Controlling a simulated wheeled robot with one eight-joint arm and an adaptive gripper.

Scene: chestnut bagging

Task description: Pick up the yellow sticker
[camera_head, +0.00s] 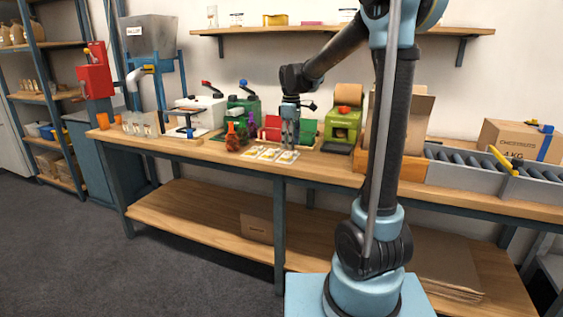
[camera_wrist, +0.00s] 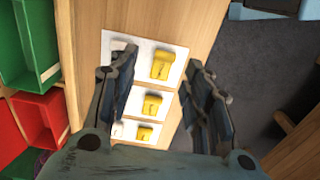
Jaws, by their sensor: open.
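Several yellow stickers lie on a white backing sheet on the bench. In the wrist view, one yellow sticker (camera_wrist: 162,65) sits near the sheet's far end, between my fingertips in the picture. Another yellow sticker (camera_wrist: 151,105) and a third (camera_wrist: 145,133) lie below it. The white sheet (camera_wrist: 113,47) also shows in the head view (camera_head: 270,154) near the bench's front edge. My gripper (camera_wrist: 155,80) is open and empty, above the sheet, with a finger on each side of the stickers. In the head view, my gripper (camera_head: 289,140) points down over the sheet's right end.
Green bin (camera_wrist: 35,55) and red bin (camera_wrist: 40,118) stand beside the sheet. A green machine (camera_head: 343,125) stands to the right, and red-brown bottles (camera_head: 232,138) to the left. The bench's front edge (camera_wrist: 200,40) is close to the sheet.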

